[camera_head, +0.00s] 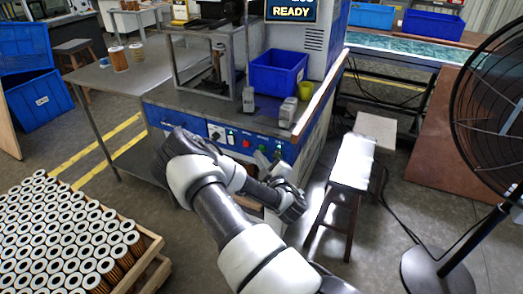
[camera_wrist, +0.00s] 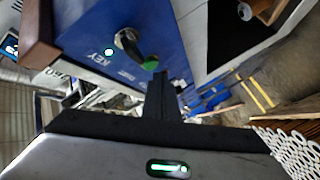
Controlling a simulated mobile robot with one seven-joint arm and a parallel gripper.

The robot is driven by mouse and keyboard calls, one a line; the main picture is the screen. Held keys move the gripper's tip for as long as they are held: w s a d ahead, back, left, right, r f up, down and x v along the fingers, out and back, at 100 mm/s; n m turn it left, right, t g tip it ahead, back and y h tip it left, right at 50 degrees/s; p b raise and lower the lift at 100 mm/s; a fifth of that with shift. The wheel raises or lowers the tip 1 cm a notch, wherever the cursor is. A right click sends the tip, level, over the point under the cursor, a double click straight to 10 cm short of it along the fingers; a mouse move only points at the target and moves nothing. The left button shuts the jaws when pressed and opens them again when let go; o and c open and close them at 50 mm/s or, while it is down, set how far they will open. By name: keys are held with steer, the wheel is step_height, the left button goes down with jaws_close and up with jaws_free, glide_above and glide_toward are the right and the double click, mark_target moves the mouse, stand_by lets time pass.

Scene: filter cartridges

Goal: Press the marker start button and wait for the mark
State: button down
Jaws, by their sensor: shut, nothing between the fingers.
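The blue control panel (camera_head: 205,126) is on the front of the marking machine. The screen (camera_head: 291,11) above reads "READY". My gripper (camera_head: 266,158) is in front of the panel's right part. In the wrist view, its fingers (camera_wrist: 158,82) are shut and empty, pointing at the panel. A green part (camera_wrist: 150,63) shows just beyond the fingertips, beside a dark round knob (camera_wrist: 129,40) near the label "KEY". I cannot tell whether the fingertips touch it.
A blue bin (camera_head: 278,72) stands on the machine's top. A crate of several filter cartridges (camera_head: 70,235) is at lower left. A stool (camera_head: 350,165) and a large fan (camera_head: 490,110) stand to the right. Two cartridges (camera_head: 118,58) stand on the side table.

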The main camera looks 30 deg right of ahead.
steer(key=shift+w+d, duration=0.15)
steer(key=shift+d, duration=0.1)
steer(key=shift+w+d, duration=0.25)
steer(key=shift+d, duration=0.05)
stand_by(0.6)
steer(key=shift+s+a, duration=0.55)
steer(key=shift+a, duration=0.05)
stand_by(0.3)
steer(key=shift+s+a, duration=0.75)
steer(key=shift+a, duration=0.25)
steer(key=shift+s+a, duration=0.75)
steer(key=shift+a, duration=0.25)
